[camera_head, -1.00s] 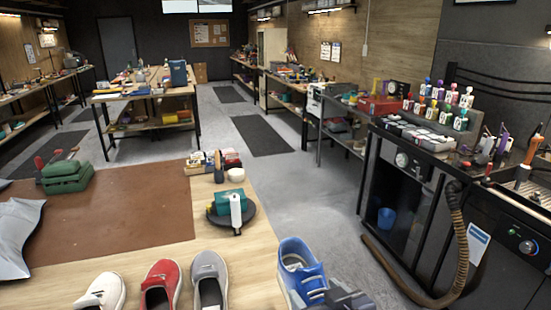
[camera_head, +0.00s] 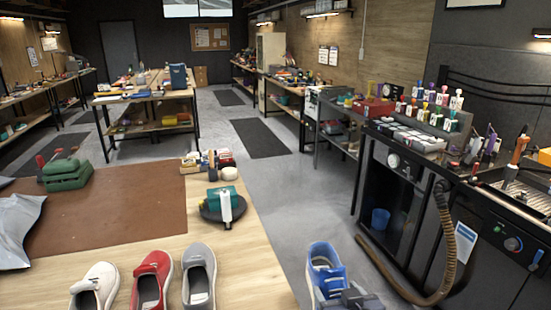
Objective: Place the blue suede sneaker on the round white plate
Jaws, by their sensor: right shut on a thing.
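The blue suede sneaker (camera_head: 327,268) has white lining and laces and is in the lower middle right of the head view, just off the right edge of the wooden table. My right gripper (camera_head: 352,298) is shut on it from the lower right; the grip itself is partly cut off by the bottom of the frame. My left gripper is not in view. I cannot make out a round white plate. A dark round stand (camera_head: 209,214) on the table holds a teal item and a white bottle (camera_head: 226,207).
White (camera_head: 96,285), red (camera_head: 152,278) and grey (camera_head: 199,272) shoes line the table's front. A brown mat (camera_head: 125,205) covers much of the table. Grey floor (camera_head: 285,212) separates it from a black cabinet (camera_head: 385,190) with a hose (camera_head: 450,235) at right.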

